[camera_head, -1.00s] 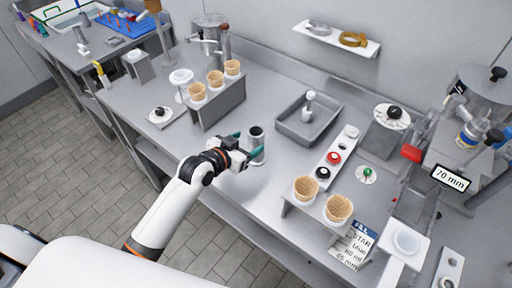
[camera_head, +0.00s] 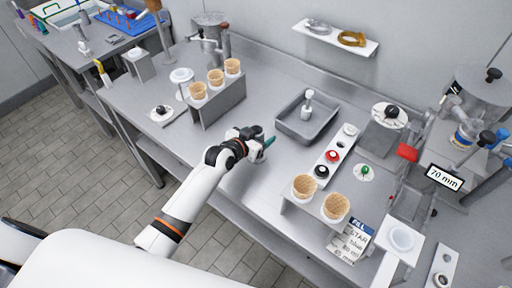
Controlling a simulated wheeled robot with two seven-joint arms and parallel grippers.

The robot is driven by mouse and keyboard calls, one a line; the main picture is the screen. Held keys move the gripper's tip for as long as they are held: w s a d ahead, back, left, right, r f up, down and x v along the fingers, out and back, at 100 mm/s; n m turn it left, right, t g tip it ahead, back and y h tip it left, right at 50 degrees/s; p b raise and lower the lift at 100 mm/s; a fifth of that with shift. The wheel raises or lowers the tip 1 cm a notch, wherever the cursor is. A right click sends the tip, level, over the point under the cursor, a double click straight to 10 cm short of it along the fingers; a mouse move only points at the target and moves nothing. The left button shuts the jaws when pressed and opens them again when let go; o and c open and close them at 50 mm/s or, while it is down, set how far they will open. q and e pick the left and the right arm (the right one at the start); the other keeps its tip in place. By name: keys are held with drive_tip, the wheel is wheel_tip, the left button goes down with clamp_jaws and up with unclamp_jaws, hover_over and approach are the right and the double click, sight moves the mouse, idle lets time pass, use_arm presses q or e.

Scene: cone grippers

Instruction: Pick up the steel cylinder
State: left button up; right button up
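The steel cylinder is mostly hidden behind my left gripper. Only a small grey part of it (camera_head: 262,158) seems to show just below the fingers, near the front of the bench. My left gripper (camera_head: 266,145) is at the cylinder, reaching in from the left. One teal fingertip shows on its right side; the other finger is hidden by the hand. I cannot tell whether the fingers are closed on the cylinder. My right gripper is not in view.
A cone stand (camera_head: 219,103) is behind and left of the gripper. A grey tray (camera_head: 290,129) and a strip with red and black knobs (camera_head: 327,170) lie to the right. Another stand (camera_head: 301,204) holds cones nearer the front. Dispensing equipment fills the right side.

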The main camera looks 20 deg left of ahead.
use_arm(q)
drive_tip(key=c, duration=1.2)
drive_tip(key=shift+w+r, duration=0.1)
clamp_jaws()
